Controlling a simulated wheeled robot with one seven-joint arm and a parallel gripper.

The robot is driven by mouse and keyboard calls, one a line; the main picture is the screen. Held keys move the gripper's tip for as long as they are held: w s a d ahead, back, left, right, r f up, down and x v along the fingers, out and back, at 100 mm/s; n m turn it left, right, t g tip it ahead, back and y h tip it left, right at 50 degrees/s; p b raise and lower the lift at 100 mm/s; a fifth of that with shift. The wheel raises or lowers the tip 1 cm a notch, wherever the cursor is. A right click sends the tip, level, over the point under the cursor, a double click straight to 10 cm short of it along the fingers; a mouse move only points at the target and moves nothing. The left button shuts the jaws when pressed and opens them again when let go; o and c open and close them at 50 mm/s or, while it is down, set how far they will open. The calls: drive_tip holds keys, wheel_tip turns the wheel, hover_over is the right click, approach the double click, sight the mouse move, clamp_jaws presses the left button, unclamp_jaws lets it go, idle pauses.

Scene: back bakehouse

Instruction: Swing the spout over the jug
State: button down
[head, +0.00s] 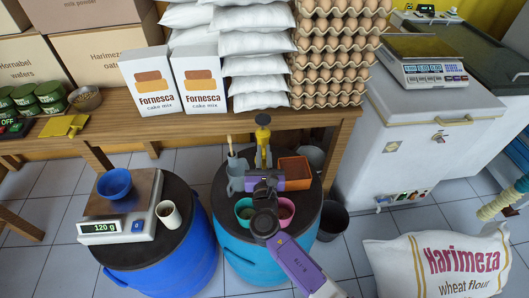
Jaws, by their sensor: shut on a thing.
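A yellow upright part with a black top, which looks like the spout (264,149), stands at the back of the dark top of the teal drum (232,252). My gripper (266,174) is at its lower part, seen from behind and above. It is shut on the spout, but the wrist hides the fingertips and the exact contact. A grey jug-like vessel (236,181) stands just left of my gripper, with a handled tool rising from it or behind it. I cannot tell which way the spout's outlet points.
A green bowl (244,210) and a pink bowl (286,209) flank my wrist. An orange box (295,168) stands to the right, and a grey pot (314,157) behind it. A scale (128,227) with a blue bowl (115,184) is on the blue drum, beside a white cup (169,215).

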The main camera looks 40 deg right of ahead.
drive_tip(key=w+a+m+g+h+b, duration=0.4)
drive_tip(key=m+g+h+b, duration=0.3)
drive_tip(key=g+b, duration=0.2)
drive_tip(key=shift+w+m+g, duration=0.4)
drive_tip(key=shift+w, duration=0.5)
drive_tip(key=c, duration=1.4)
unclamp_jaws()
drive_tip(key=v, duration=0.8)
drive_tip(key=shift+b, duration=0.4)
drive_tip(key=shift+w, duration=0.15)
